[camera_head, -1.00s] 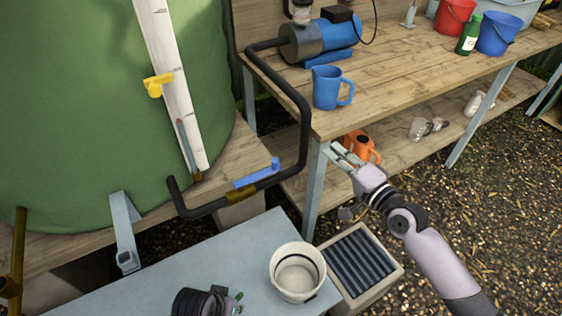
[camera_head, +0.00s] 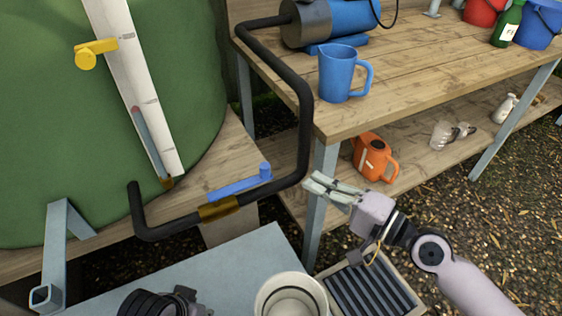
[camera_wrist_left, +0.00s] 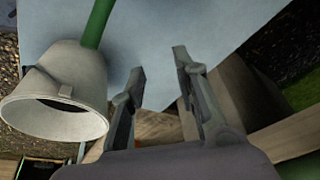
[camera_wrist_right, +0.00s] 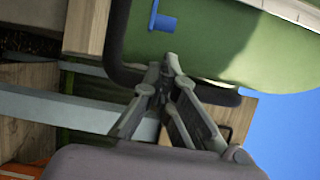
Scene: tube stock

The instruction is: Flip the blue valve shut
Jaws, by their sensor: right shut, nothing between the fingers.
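The blue valve handle (camera_head: 238,187) sits on a brass valve body (camera_head: 218,210) in the dark pipe (camera_head: 165,233), lying roughly along the pipe with a short upright knob at its right end. The blue handle also shows in the right wrist view (camera_wrist_right: 163,22), partly cut off at the top. My right gripper (camera_head: 312,187) is shut and empty, to the right of the handle and apart from it, by the table leg. In the right wrist view its fingertips (camera_wrist_right: 163,66) meet below the handle. My left gripper (camera_wrist_left: 158,62) is open and empty above a grey-blue surface.
A white bucket (camera_head: 290,298) stands at the bottom. The green tank (camera_head: 60,150) carries a yellow lever (camera_head: 95,50). The wooden table (camera_head: 400,85) holds a blue jug (camera_head: 340,75). The pipe bends up right of the valve.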

